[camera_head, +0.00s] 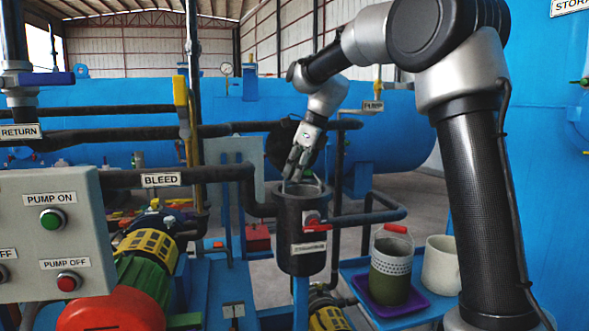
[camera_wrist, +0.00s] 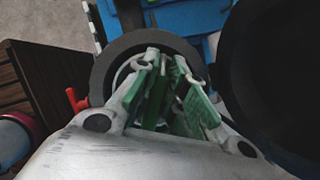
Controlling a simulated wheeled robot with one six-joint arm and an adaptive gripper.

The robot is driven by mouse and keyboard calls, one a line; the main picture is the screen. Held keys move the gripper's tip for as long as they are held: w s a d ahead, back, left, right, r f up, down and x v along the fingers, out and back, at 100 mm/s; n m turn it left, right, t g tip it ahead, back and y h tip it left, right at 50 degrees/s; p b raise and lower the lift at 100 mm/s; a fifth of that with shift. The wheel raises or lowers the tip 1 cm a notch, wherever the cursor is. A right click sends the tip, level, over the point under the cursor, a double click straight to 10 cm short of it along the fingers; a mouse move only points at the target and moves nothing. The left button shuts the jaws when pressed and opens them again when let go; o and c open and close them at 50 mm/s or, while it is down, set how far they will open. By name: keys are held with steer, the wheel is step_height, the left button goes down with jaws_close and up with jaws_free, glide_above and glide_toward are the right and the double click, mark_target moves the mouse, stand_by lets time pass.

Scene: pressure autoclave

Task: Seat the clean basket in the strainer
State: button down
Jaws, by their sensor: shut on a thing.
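The strainer (camera_head: 300,240) is a dark upright pot with a label on its front and an open top. My gripper (camera_head: 295,175) points down into its mouth, with its fingers close together. It is shut on the clean basket (camera_head: 318,188), of which only a thin pale rim or handle shows at the mouth. In the wrist view the green-padded fingers (camera_wrist: 170,95) reach over the strainer's thick dark rim (camera_wrist: 107,66), with a paler ring inside it. The fingers hide most of the basket, so I cannot tell how deep it sits.
A grey control box (camera_head: 50,235) is at left. Black pipes (camera_head: 370,217) run close to the strainer.

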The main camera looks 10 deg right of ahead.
steer(key=shift+f, duration=1.95)
steer(key=c, duration=1.4)
jaws_free()
steer(key=v, duration=1.2)
